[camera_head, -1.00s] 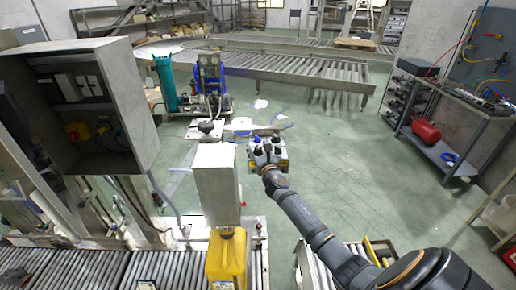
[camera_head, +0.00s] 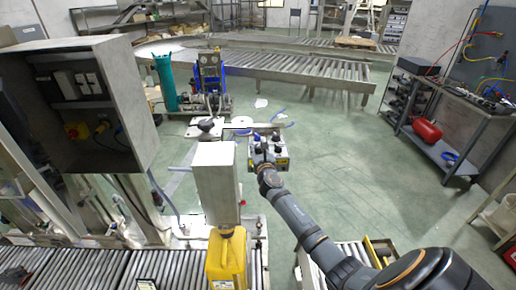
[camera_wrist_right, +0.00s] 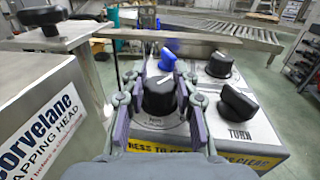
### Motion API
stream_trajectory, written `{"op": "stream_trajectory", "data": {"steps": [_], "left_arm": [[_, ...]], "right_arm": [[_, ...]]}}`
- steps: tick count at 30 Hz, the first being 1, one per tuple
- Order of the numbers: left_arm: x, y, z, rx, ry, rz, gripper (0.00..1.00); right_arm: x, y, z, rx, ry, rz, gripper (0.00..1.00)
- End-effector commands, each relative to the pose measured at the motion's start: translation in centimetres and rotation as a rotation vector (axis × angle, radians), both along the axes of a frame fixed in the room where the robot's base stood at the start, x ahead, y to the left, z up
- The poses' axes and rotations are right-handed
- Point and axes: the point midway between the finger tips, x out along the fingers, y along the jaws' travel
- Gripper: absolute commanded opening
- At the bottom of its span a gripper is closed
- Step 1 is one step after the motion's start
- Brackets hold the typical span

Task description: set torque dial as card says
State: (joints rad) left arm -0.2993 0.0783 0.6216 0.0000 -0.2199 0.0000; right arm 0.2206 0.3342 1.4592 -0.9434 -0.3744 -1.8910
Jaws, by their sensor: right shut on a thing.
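A pale box with several knobs (camera_head: 282,161) stands past the middle of the head view. My right gripper (camera_head: 266,160) reaches it from the near side. In the right wrist view my right gripper (camera_wrist_right: 159,88) is shut on a black dial (camera_wrist_right: 160,98) with a white pointer line, one finger on each side. A blue knob (camera_wrist_right: 167,59) is behind it. Two more black knobs, one at the back (camera_wrist_right: 220,65) and one marked TURN (camera_wrist_right: 237,103), are to the right. The dial's scale is mostly hidden by my fingers. I cannot make out a card. My left gripper does not show.
A Corvelane capping head housing (camera_wrist_right: 48,120) stands close left of my right gripper, with a dark handwheel (camera_wrist_right: 42,15) above it. In the head view a yellow jug (camera_head: 226,262) and a grey column (camera_head: 214,185) are nearby. Open floor (camera_head: 350,150) lies to the right.

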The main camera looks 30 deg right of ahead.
Motion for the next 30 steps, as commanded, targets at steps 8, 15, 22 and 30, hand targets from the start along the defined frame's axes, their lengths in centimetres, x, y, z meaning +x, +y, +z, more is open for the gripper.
{"op": "stream_trajectory", "data": {"steps": [8,15,22,30], "left_arm": [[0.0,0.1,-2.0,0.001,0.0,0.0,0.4],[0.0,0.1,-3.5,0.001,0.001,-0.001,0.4],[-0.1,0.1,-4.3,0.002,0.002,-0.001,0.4],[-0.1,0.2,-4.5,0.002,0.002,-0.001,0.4]], "right_arm": [[0.1,0.2,-0.3,0.004,-0.003,-0.194,0.0],[0.1,0.1,-0.3,0.002,-0.002,-0.343,0.0],[0.0,0.1,-0.1,0.0,-0.001,-0.43,0.0],[0.0,0.0,0.0,0.0,0.0,-0.46,0.0]]}}
